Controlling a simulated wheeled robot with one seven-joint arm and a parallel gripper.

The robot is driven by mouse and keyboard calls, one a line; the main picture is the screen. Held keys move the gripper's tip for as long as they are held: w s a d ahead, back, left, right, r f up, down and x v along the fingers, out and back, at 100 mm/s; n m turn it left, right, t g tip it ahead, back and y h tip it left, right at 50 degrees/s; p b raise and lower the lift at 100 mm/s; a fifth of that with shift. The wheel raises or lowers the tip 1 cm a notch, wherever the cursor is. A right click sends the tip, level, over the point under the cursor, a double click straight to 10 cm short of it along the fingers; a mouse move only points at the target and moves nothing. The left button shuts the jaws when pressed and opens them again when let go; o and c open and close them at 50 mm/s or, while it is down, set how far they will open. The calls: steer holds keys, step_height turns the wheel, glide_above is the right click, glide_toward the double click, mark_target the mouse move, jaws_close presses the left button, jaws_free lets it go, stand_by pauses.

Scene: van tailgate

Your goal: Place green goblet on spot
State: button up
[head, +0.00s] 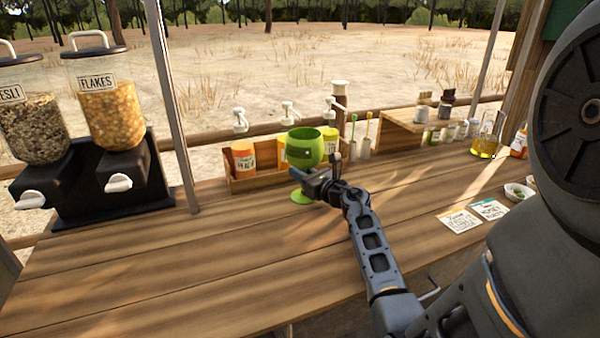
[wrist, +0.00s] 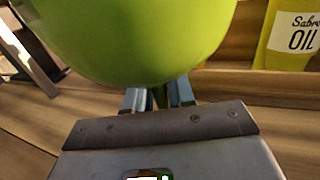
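The green goblet (head: 305,148) stands upright at the counter's back, in front of the wooden condiment box. Its round green foot (head: 301,198) shows below my gripper, at counter level; I cannot tell whether it touches the wood. My gripper (head: 312,182) is at the stem, below the bowl. In the wrist view the goblet's bowl (wrist: 135,35) fills the top, and the fingers (wrist: 159,98) sit close on both sides of the dark green stem, apparently shut on it. The fingertips are partly hidden by the bowl. I cannot make out a separate marked spot.
The condiment box (head: 243,183) with bottles is just behind the goblet. Cereal dispensers (head: 105,130) stand at the left. Cards (head: 460,219), small bowls (head: 519,191) and an oil jug (head: 486,145) are at the right. The counter's front left (head: 150,270) is clear.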

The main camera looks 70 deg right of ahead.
steer(key=o, duration=0.4)
steer(key=shift+r, duration=0.15)
steer(key=v, duration=1.2)
steer(key=shift+b, duration=0.35)
